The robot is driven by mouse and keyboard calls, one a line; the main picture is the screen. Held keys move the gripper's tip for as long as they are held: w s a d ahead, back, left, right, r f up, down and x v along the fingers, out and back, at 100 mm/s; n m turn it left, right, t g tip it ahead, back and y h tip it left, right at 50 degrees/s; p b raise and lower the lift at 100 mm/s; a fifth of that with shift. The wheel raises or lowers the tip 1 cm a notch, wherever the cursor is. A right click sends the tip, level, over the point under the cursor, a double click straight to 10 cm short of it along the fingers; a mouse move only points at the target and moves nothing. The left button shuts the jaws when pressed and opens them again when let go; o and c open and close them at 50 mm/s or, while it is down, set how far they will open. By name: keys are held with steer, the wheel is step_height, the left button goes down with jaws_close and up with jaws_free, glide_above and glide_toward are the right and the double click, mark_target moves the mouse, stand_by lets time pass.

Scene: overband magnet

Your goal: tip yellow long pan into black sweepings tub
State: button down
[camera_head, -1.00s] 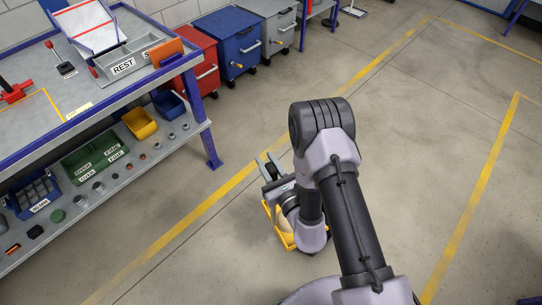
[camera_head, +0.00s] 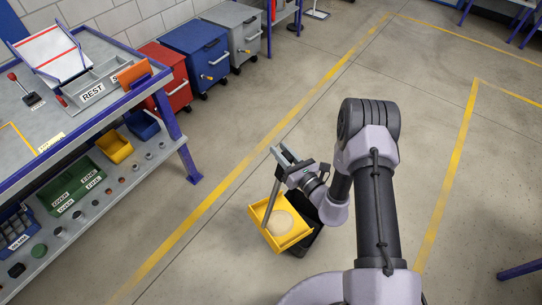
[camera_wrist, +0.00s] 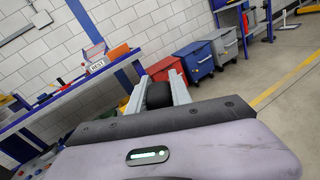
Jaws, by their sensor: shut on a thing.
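The yellow long pan (camera_head: 292,238) shows in the head view, low over or on the floor, with a pale round heap (camera_head: 280,223) in it. A grey bar, seemingly its upright handle (camera_head: 271,203), rises from the pan to my gripper (camera_head: 283,156). In the wrist view, my gripper's fingers (camera_wrist: 158,92) are closed around a dark grip (camera_wrist: 158,96). A black box-like thing (camera_head: 311,242) shows under and right of the pan, mostly hidden by it and my arm. I cannot tell for sure whether it is the sweepings tub.
A workbench (camera_head: 95,113) with a lower shelf of bins stands at the left. Red (camera_head: 166,77), blue (camera_head: 197,54) and grey (camera_head: 236,33) wheeled cabinets line the wall. The floor between the yellow lines is clear.

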steer(key=w+d+f+m+b, duration=0.2)
steer(key=w+d+b, duration=0.4)
steer(key=w+d, duration=0.3)
steer(key=w+d+f+m+b, duration=0.2)
steer(key=w+d+m+b, duration=0.2)
steer(key=d, duration=1.2)
steer(key=shift+w+d+f+b, duration=0.25)
steer(key=shift+w+b, duration=1)
steer(key=shift+w, duration=1.1)
steer(key=shift+s, duration=0.1)
